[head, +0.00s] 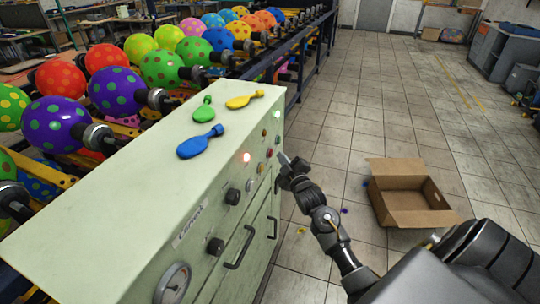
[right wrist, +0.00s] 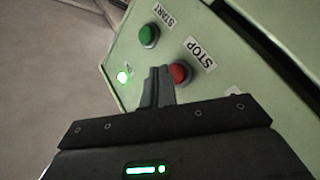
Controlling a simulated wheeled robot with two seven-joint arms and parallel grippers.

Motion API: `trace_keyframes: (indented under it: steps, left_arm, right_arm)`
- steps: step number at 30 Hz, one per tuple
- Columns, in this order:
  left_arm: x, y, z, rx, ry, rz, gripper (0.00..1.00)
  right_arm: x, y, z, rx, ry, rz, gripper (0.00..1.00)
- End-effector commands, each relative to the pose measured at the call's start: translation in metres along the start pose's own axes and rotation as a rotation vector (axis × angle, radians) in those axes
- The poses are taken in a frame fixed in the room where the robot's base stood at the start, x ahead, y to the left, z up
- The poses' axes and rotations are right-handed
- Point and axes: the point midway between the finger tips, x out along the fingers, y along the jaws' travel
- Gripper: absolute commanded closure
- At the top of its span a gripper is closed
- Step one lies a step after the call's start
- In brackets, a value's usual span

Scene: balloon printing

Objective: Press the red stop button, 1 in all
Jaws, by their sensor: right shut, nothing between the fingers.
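The red stop button (right wrist: 180,73) sits on the pale green panel beside a STOP label in the right wrist view. The green start button (right wrist: 149,35) is next to it with a START label. My right gripper (right wrist: 160,72) is shut and empty, its fingertips overlapping the left edge of the red button in that view. I cannot tell whether they touch it. In the head view my right gripper (head: 284,160) is close to the cabinet's front panel, near its small buttons. My left gripper is not in view.
The pale green cabinet (head: 120,220) carries knobs, a gauge (head: 173,284) and a lit red lamp (head: 246,157). Blue (head: 200,141), green (head: 204,109) and yellow (head: 244,100) flat balloons lie on top. An open cardboard box (head: 408,200) stands on the floor to the right.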

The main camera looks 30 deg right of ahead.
Motion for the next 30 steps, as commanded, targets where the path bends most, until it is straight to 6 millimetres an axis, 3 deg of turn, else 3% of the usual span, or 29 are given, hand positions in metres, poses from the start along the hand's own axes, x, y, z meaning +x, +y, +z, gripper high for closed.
trace_keyframes:
  steps: [30]
  left_arm:
    - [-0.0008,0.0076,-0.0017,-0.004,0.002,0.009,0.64]
  right_arm:
    - [0.0092,-0.0059,-0.0058,0.0,0.0,0.0,1.0]
